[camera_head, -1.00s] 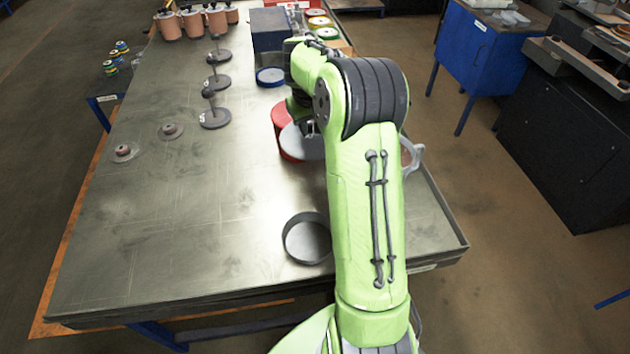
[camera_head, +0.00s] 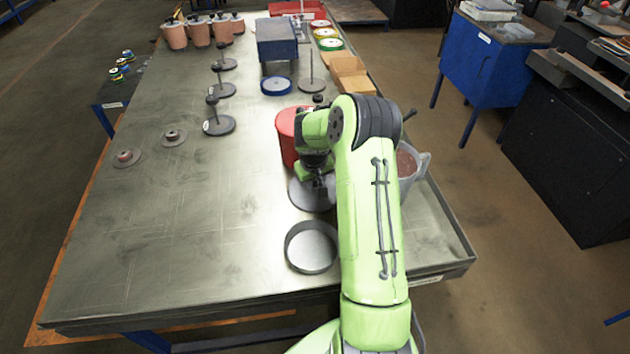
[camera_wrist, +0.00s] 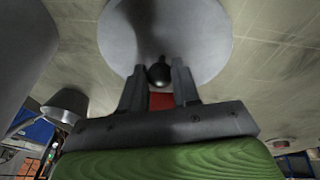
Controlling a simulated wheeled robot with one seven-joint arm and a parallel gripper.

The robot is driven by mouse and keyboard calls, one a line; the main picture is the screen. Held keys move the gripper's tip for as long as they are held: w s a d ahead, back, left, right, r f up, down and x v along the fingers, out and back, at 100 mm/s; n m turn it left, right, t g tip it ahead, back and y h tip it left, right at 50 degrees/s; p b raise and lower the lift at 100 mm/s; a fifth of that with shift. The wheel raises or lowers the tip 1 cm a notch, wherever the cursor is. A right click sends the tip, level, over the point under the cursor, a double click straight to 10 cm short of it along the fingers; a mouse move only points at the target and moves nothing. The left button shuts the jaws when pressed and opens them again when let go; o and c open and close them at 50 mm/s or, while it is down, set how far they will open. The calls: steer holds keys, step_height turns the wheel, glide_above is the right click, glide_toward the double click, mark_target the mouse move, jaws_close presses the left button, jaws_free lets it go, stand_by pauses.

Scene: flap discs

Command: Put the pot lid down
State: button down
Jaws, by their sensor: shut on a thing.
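The pot lid (camera_head: 303,197) is a flat grey disc, partly hidden behind my arm in the head view. In the wrist view the lid (camera_wrist: 205,35) fills the top middle, with its round black knob (camera_wrist: 159,75) between the fingertips. My gripper (camera_head: 322,180) is shut on the knob; the fingers also show in the wrist view (camera_wrist: 159,88). The lid is just in front of the red pot (camera_head: 287,138) and behind a shallow grey round tray (camera_head: 311,248). I cannot tell whether the lid touches the table.
A jug with brown contents (camera_head: 412,170) stands close to the right of my arm. Several dark discs with upright posts (camera_head: 219,125) stand on the table (camera_head: 180,240) at the left. A blue box (camera_head: 277,42) stands at the back. The left front of the table is clear.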

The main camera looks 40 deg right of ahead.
steer(key=c, duration=0.8)
jaws_free()
steer(key=shift+f, duration=0.15)
